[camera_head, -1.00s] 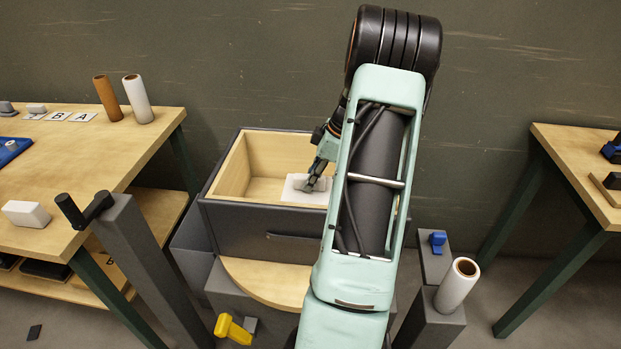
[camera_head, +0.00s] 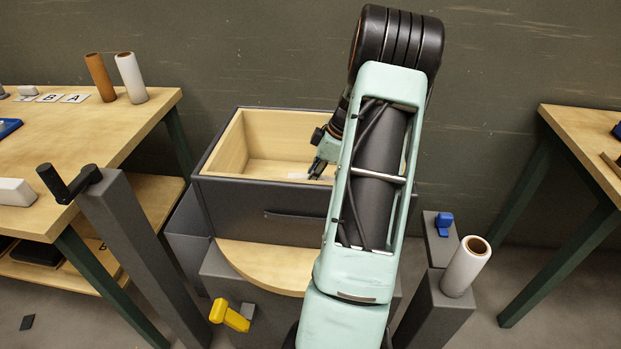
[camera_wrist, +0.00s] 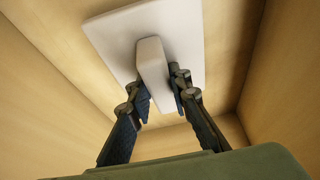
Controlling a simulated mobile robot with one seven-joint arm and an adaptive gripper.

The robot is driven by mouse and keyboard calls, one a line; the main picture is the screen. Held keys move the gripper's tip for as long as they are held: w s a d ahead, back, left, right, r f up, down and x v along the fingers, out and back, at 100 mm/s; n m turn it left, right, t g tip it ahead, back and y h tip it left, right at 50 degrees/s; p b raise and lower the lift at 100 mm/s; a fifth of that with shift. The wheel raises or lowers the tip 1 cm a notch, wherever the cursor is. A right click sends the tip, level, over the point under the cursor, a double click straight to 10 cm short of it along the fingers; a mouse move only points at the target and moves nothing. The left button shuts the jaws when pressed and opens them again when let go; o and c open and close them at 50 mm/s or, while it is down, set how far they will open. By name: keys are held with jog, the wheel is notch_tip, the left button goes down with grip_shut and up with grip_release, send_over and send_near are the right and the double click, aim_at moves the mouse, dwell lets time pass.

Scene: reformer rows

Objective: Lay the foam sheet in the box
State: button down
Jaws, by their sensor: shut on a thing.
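The foam sheet is a thin white slab with a raised white grip block on it, seen in the wrist view (camera_wrist: 185,30). My gripper (camera_wrist: 163,88) is shut on that block, one dark finger on each side. The sheet is inside the box, whose pale wooden inner walls (camera_wrist: 45,85) surround it. In the head view the box (camera_head: 262,208) has a dark grey outside, and only a sliver of the sheet (camera_head: 298,176) shows above its front wall. My gripper (camera_head: 318,170) reaches down into the box there. I cannot tell whether the sheet touches the box floor.
A wooden table (camera_head: 120,125) stands at the left with two rolls and letter cards. A dark crank post (camera_head: 125,235) stands left of the box. A white roll (camera_head: 465,267) and a blue piece (camera_head: 443,222) sit on posts at the right. A yellow handle (camera_head: 229,315) is low in front.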

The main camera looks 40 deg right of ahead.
jog(key=shift+f, duration=0.1)
jog(key=c, duration=1.7)
grip_release()
jog(key=v, duration=1.2)
